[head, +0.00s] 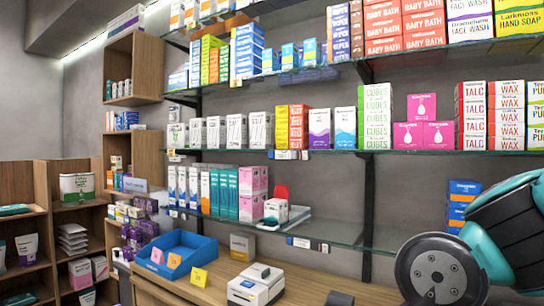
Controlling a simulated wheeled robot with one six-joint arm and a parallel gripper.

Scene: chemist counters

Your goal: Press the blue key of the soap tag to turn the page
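Small electronic price tags sit on the front edges of the glass shelves. One tag (307,244) is on the lower shelf's edge, right of a small white and red device. Another tag (290,155) is on the middle shelf's edge, below yellow and red boxes. A further tag (176,214) is at the lower shelf's left end. Their print and keys are too small to read, so I cannot tell which is the soap tag or see its blue key clearly. My gripper is not in view; only teal and dark links of my arm show at the right.
A wooden counter (205,291) runs below the shelves with a blue tray (176,256) and a white card device (256,286). Hand soap boxes (519,23) stand at the top right. The lower shelf's middle is mostly bare.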

